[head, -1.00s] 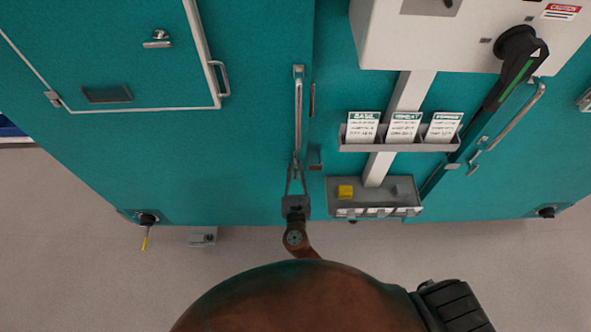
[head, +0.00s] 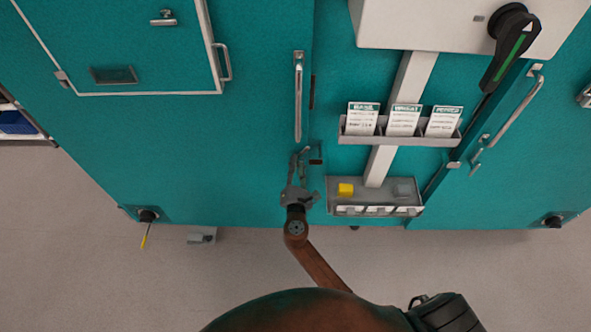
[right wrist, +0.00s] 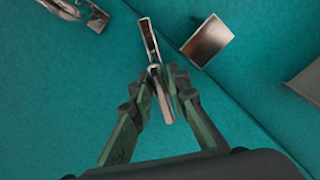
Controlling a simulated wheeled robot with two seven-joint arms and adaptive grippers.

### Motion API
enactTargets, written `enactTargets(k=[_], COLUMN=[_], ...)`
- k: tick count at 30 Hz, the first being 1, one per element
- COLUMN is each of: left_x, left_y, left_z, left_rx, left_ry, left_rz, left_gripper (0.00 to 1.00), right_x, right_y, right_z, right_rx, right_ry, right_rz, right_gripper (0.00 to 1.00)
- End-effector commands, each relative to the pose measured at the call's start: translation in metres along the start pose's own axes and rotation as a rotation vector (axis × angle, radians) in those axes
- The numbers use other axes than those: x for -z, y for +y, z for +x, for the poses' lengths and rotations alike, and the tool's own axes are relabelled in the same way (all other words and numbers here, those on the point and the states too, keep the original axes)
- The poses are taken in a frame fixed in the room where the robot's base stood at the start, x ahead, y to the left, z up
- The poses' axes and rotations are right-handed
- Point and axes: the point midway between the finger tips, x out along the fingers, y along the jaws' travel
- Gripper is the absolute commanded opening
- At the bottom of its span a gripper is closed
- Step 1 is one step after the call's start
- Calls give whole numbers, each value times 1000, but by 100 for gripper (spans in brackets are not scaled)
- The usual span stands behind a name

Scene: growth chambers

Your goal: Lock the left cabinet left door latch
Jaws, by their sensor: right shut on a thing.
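The teal left cabinet door (head: 220,150) carries a long vertical metal handle (head: 298,97). Below the handle is a small metal latch lever (head: 304,149), partly hidden by my fingers in the head view. My right gripper (head: 298,157) is at the latch, coming from below. In the right wrist view, its fingertips (right wrist: 165,82) are shut on the latch lever (right wrist: 150,42), which stands out between them. A small metal plate (right wrist: 208,40) lies to the right of the lever, apart from it; it also shows in the head view (head: 315,158). My left gripper is not in view.
A black rotary handle (head: 510,45) sits on the white box above. The floor (head: 180,280) in front is mostly clear.

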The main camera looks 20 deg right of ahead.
Motion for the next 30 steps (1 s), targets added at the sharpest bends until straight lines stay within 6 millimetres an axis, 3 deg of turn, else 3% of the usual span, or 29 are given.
enactTargets(k=[3,7,11,18,21,30], left_x=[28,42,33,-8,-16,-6], left_y=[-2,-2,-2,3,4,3], left_z=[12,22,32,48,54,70], left_rx=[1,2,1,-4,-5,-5], left_ry=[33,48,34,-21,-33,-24], left_rz=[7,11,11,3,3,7], left_gripper=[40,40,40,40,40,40], right_x=[3,5,6,7,8,8], right_y=[-2,-1,-2,-5,-6,-8], right_z=[1,1,1,1,1,1], right_rx=[1,0,-1,0,1,1], right_ry=[-2,-1,0,1,0,-1], right_rz=[112,236,358,584,670,871], right_gripper=[0,0,0,0,0,0])
